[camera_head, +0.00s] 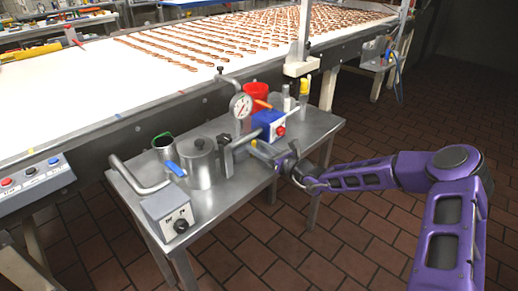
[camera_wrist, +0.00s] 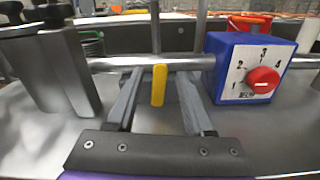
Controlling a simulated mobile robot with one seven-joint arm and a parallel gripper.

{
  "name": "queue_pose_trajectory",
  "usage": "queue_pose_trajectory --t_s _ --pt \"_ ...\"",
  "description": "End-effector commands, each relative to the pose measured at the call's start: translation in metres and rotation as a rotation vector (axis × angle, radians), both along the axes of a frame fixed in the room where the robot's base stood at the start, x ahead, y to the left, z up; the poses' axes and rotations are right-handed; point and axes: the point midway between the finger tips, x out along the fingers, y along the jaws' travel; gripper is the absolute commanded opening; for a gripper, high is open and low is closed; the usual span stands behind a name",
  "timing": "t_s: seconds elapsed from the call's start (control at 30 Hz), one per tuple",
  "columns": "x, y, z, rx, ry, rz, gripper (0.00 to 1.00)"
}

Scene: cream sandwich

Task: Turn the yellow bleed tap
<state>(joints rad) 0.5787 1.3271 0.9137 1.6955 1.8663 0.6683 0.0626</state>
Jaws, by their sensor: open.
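The yellow bleed tap (camera_wrist: 159,86) shows in the wrist view as a short upright lever in front of a horizontal metal pipe (camera_wrist: 112,63). My gripper (camera_wrist: 160,78) is open, with one grey finger on each side of the lever. Gaps show between the lever and both fingers. In the head view, my gripper (camera_head: 263,150) is at the right edge of the small metal table (camera_head: 235,200), beside the pipework. Only a small yellow bit of the tap (camera_head: 253,143) shows there.
A blue box (camera_wrist: 226,57) with a red knob (camera_wrist: 263,80) stands close right of my gripper. A grey metal block (camera_wrist: 65,70) stands to the left. A pressure gauge (camera_head: 241,105), red container (camera_head: 256,95), metal pot (camera_head: 198,165) and grey control box (camera_head: 167,212) share the table.

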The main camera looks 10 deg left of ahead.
Motion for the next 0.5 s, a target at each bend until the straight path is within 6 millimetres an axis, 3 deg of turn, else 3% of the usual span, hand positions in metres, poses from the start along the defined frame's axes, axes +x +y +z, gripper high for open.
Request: queue_pose_trajectory --t_s 0.17,0.47,0.5 --pt "-0.0001 0.0001 0.0 0.0 0.0 0.0 0.53" --pt "-0.0003 -0.0002 -0.0001 0.0 0.0 0.0 0.0" --pt "-0.0003 -0.0002 0.0 0.0 0.0 0.0 0.0"
